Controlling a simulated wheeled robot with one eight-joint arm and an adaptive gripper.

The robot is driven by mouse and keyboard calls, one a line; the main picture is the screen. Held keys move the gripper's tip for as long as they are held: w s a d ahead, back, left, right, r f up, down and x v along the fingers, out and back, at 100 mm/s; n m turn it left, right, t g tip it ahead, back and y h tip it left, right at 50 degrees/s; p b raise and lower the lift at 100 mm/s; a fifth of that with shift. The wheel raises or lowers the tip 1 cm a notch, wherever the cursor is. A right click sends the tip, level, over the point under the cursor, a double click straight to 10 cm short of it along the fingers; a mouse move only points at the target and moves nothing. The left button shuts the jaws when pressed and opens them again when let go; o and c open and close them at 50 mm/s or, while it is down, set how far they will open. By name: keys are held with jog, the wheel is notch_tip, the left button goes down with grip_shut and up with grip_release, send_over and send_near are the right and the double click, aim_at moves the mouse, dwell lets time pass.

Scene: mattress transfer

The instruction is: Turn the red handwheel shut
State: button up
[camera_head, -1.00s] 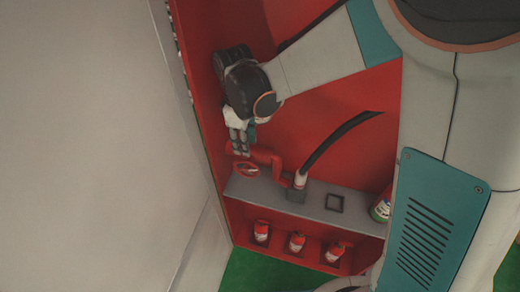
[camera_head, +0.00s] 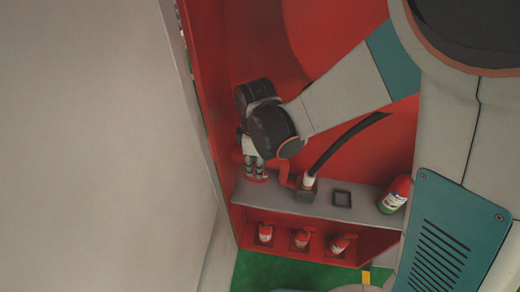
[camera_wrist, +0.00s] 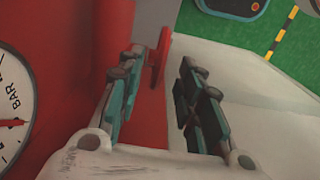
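The red handwheel (camera_wrist: 160,58) shows almost edge-on in the wrist view, between my two fingers near their tips. My gripper (camera_wrist: 162,62) is open, with a gap visible between the wheel and the right finger. Contact with the left finger I cannot tell. In the head view my gripper (camera_head: 255,175) points down at the wheel on the left end of the red pipe. The fingers hide most of the wheel there, and only bits of its red rim show.
A pressure gauge (camera_wrist: 14,112) sits at the left of the wrist view. A black hose (camera_head: 340,145) rises beside the wheel from the grey shelf (camera_head: 375,207). A fire extinguisher (camera_head: 395,195) stands at the shelf's right end. A pale wall (camera_head: 90,150) is at left.

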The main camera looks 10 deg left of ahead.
notch_tip(320, 180, down, 7)
jog(key=b, duration=0.3)
jog(key=shift+r, duration=0.2)
jog(key=shift+c, duration=0.5)
grip_shut()
